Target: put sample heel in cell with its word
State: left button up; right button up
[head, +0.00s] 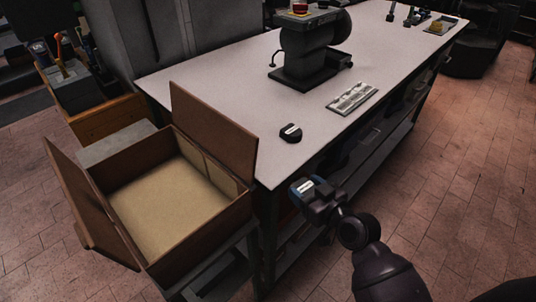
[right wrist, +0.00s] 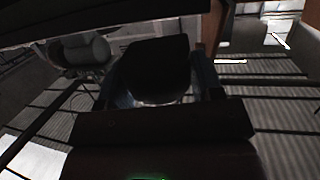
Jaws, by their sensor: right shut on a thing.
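Another dark heel (head: 291,132) with a white label lies on the white table, up and left of the gripper. A pale grey strip with cells (head: 352,98) lies farther back on the table. The words are too small to read. My left gripper is not in view.
An open wooden box (head: 160,252) with raised flaps stands left of the table (head: 215,85). A dark press (head: 308,48) stands behind the cell strip. Small items (head: 413,17) sit at the far end. The tabletop between the heel and the strip is clear.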

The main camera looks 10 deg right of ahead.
aim_at(268, 159)
jog(key=r+x, duration=0.1)
jog(key=x, duration=0.4)
jog(key=r+x, duration=0.1)
jog(key=x, duration=0.4)
jog(key=r+p+x, duration=0.1)
jog(key=x, duration=0.4)
jog(key=shift+w+a, duration=0.25)
jog(key=shift+w, duration=0.3)
jog(key=shift+w+a+f, duration=0.1)
jog(key=shift+w, duration=0.15)
jog(key=shift+f, duration=0.15)
jog(key=o, duration=1)
jog(key=shift+f, duration=0.1)
jog(key=v, duration=1.1)
jog(key=shift+s+a+f, duration=0.15)
jog(key=shift+a+f, duration=0.1)
jog(key=shift+f, duration=0.15)
